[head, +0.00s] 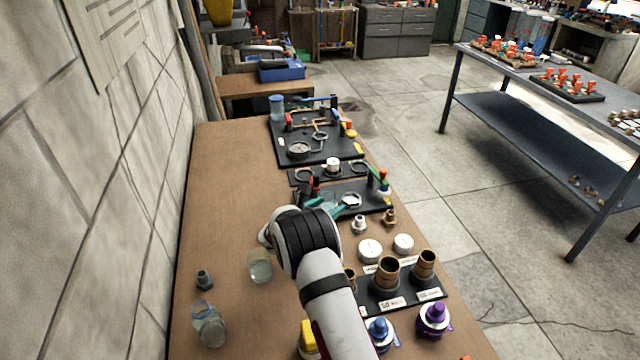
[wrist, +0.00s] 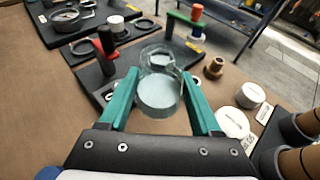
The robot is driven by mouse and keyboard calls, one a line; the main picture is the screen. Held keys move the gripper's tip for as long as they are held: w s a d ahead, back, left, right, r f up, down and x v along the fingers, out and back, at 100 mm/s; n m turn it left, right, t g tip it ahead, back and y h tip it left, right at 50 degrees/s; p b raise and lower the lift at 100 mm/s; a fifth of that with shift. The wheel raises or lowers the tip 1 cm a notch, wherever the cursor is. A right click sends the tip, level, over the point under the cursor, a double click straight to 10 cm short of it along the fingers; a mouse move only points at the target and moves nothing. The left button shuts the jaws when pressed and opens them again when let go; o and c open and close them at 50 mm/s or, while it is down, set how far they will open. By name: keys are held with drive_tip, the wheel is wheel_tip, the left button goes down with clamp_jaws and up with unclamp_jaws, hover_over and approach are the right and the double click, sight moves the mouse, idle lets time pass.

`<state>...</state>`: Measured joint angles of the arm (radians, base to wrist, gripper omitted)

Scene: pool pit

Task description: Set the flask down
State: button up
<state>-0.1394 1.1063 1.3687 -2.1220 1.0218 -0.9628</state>
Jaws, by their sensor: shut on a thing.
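A clear glass flask (wrist: 158,92) with pale contents is between the green fingers of my gripper (wrist: 162,98) in the wrist view. My gripper is shut on it. In the head view my gripper (head: 338,208) is beyond my dark wrist, over the near part of a black board (head: 335,191), and my arm hides much of this area. I cannot tell whether the flask's base touches anything. Two other glass vessels stand on the brown bench (head: 228,190): a small one (head: 260,267) left of my arm and a larger one (head: 208,326) nearer the front.
Black boards with a gauge (head: 299,149) and fittings line the bench's far right. White caps (head: 370,250), brown cylinders (head: 388,271), and blue (head: 379,332) and purple (head: 434,317) fittings stand right of my arm. A grey fitting (head: 204,279) stands left. The bench's left middle is clear beside the wall.

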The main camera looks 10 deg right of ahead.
drive_tip(key=shift+f, duration=3.35)
drive_tip(key=shift+f, duration=0.55)
